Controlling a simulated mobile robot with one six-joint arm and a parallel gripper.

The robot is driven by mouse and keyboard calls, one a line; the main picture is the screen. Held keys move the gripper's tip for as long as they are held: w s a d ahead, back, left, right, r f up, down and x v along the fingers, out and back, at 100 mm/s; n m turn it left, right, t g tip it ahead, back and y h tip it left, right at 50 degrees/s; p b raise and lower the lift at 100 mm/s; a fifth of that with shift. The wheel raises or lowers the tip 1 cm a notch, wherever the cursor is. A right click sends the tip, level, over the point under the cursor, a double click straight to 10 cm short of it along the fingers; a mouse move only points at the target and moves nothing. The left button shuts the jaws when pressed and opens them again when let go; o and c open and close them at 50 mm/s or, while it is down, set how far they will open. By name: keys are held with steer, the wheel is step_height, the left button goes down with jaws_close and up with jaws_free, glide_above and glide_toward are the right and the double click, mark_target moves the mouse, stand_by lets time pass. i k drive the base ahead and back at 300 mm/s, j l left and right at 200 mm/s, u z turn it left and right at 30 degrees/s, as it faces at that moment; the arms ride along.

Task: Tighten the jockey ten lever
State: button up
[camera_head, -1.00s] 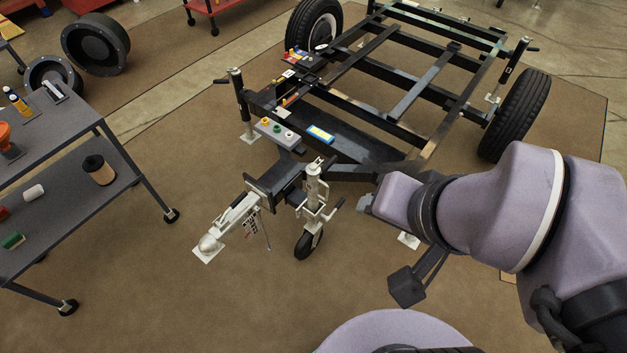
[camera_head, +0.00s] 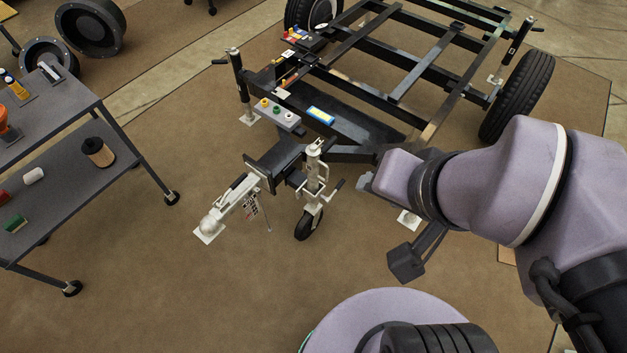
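The jockey wheel (camera_head: 308,222) stands under the front of the black trailer, with a pale upright post (camera_head: 314,160) above its black tyre. A small lever with a dark grip (camera_head: 338,185) sticks out to the right of the post. Other clamp details are too small to tell, including how tight the lever is. My purple arm comes in from the right, and its wrist is right of the lever in the picture.
The silver coupling (camera_head: 211,223) juts out left of the jockey wheel. A grey control box (camera_head: 277,113) with coloured buttons sits on the trailer frame. A grey two-shelf cart (camera_head: 75,172) with tools stands at left. The brown floor in front of the coupling is clear.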

mark_target(327, 199)
steer(key=i+l+u, duration=0.55)
steer(key=i+l, duration=0.15)
steer(key=l, duration=0.1)
